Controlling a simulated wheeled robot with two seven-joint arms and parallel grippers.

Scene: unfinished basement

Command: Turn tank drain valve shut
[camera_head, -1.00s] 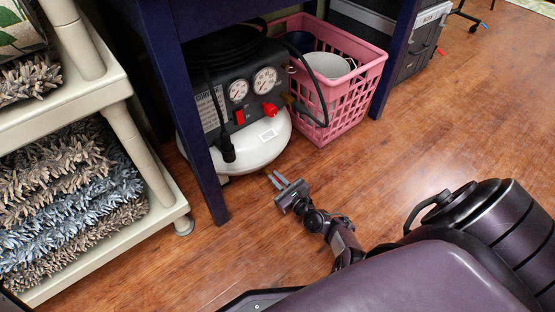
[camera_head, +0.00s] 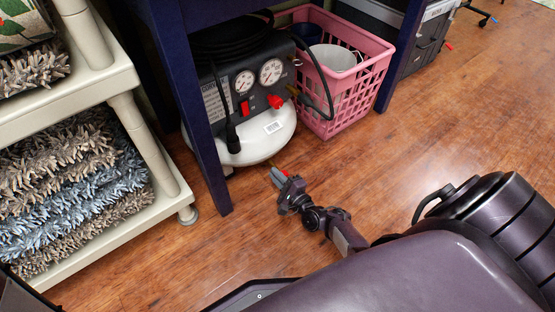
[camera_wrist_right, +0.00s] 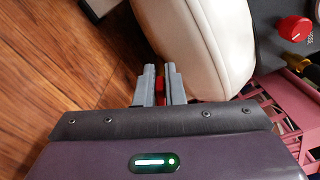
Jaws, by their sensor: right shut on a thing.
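The air compressor's white tank (camera_head: 258,148) sits on the floor under a dark blue table. The tank also fills the top middle of the right wrist view (camera_wrist_right: 200,45). My right gripper (camera_head: 279,177) is at the tank's low front edge. Its two grey fingers (camera_wrist_right: 160,80) are shut on a small red drain valve handle (camera_wrist_right: 160,90). A bit of the red handle (camera_head: 285,172) shows at the fingers in the head view. The fingers hide most of the valve, so its exact angle is unclear. My left gripper is not in view.
A blue table leg (camera_head: 208,165) stands left of the tank. A pink basket (camera_head: 345,95) stands on its right. A red knob (camera_head: 276,101) and two gauges are on the compressor's panel. A cream shelf (camera_head: 150,165) with shaggy mats is at left. Wood floor (camera_head: 430,130) is clear at right.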

